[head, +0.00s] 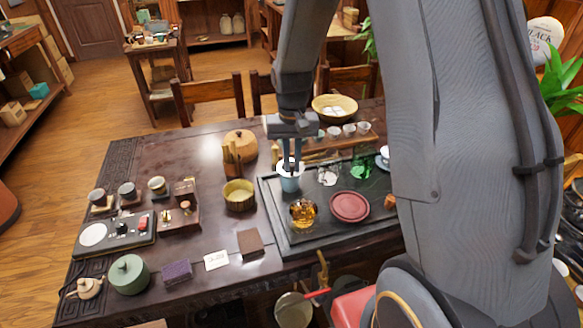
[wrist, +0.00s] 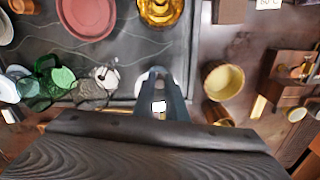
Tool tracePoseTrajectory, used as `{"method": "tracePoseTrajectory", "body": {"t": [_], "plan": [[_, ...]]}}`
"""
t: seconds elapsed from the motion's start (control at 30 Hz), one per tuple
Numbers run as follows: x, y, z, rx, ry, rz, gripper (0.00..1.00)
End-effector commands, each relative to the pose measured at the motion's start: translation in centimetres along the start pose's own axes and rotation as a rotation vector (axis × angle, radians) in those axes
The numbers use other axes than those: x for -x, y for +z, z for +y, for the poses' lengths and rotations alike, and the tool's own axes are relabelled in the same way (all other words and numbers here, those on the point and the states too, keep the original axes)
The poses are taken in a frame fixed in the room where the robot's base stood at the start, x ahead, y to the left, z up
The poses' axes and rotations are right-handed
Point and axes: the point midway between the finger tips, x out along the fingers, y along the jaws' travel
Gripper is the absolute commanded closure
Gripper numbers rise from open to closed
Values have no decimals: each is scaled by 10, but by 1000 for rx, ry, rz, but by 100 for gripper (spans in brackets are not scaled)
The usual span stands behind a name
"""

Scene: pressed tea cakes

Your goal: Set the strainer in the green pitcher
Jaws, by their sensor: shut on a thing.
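My gripper (head: 291,163) points straight down over the tea tray and is shut on a small white-rimmed thing, which looks like the strainer (head: 281,169). The strainer is at the mouth of a pale blue cup (head: 290,184); I cannot tell whether it rests in it or is just above it. In the wrist view the fingers (wrist: 160,76) largely hide the strainer and the cup. The green pitcher (head: 364,168), of clear green glass, stands to the right on the tray. It also shows at the left in the wrist view (wrist: 60,78).
A clear glass vessel (head: 328,175) stands between the cup and the pitcher. An amber glass pot (head: 303,213) and a dark red dish (head: 349,207) are at the front of the dark tray (head: 290,241). Small white cups (head: 348,130) stand behind. A yellowish bowl (head: 239,195) is left.

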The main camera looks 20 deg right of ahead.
Motion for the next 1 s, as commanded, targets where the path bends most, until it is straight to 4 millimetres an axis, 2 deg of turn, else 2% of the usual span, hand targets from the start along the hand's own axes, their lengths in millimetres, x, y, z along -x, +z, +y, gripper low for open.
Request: {"method": "tracePoseTrajectory", "body": {"t": [0.4,0.7,1.0], "plan": [[67,-2,0,0,-1,5,100],[104,0,0,0,0,2,100],[107,0,0,0,0,1,100]]}}
